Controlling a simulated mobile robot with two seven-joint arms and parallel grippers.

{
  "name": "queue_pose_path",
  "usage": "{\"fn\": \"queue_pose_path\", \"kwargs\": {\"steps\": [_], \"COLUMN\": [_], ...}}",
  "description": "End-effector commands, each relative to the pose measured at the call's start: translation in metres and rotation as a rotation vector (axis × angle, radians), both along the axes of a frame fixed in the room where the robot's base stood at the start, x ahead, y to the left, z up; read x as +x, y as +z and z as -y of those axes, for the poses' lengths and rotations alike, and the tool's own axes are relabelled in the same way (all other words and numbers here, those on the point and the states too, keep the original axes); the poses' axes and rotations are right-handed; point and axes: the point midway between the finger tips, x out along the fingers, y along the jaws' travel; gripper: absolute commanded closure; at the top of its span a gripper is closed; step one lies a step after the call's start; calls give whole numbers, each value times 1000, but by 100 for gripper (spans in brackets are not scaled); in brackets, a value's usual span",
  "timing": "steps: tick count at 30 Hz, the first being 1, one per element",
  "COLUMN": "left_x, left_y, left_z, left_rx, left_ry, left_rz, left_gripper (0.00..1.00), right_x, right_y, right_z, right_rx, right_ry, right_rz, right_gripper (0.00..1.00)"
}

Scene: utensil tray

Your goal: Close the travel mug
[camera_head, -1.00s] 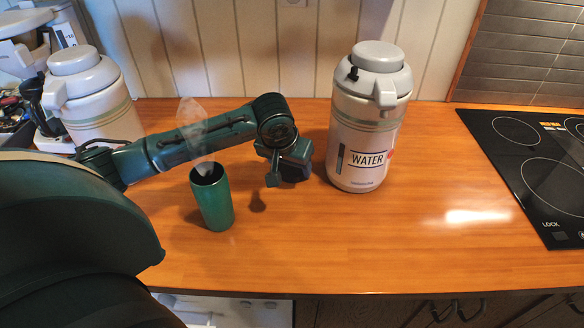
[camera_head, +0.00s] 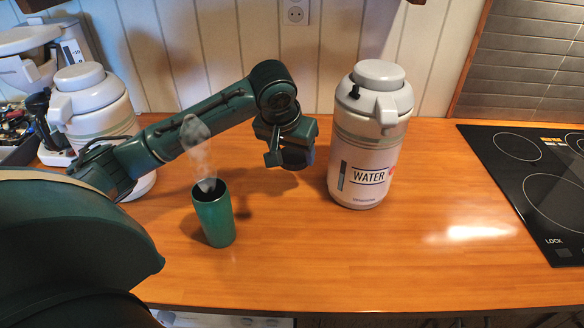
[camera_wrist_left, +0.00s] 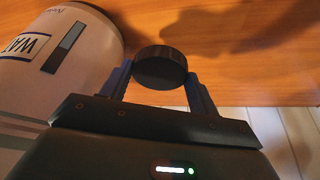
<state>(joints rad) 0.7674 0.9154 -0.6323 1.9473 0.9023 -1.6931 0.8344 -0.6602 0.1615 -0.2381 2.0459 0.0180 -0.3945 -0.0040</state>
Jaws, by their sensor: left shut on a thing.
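The travel mug is a green, open-topped tumbler (camera_head: 215,220) standing upright on the wooden counter in the head view, with pale steam rising from its mouth. My left gripper (camera_wrist_left: 160,72) is shut on a round black lid (camera_wrist_left: 160,67), held between its two blue fingers in the left wrist view. In the head view the left gripper (camera_head: 272,158) is above the counter, to the right of the mug and higher than its rim, apart from it. The lid is hard to make out there against the dark wrist. My right gripper is not in view.
A white water dispenser (camera_head: 365,150) stands just right of my left gripper; it also shows in the left wrist view (camera_wrist_left: 75,60). Another white dispenser (camera_head: 95,105) is at the back left. A black cooktop (camera_head: 530,180) is at the right. The front counter is clear.

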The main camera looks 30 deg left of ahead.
Motion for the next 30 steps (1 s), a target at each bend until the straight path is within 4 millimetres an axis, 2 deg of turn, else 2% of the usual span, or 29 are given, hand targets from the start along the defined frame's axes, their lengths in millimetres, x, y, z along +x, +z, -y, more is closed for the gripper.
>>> {"fn": "queue_pose_path", "kwargs": {"steps": [5,17,20,27,30], "left_x": [0,-1,-12,-71,-90], "left_y": [15,14,5,-27,-33], "left_z": [0,3,19,87,104], "left_rx": [0,2,9,14,5], "left_ry": [0,-5,-31,-138,-166], "left_rz": [0,-1,-5,-5,-3], "left_gripper": [61,61,61,61,61], "right_x": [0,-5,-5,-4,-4], "right_y": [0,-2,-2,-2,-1], "right_z": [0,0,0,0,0], "right_rx": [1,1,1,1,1], "right_ry": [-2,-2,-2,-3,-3], "right_rz": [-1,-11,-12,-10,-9], "right_gripper": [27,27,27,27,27]}}
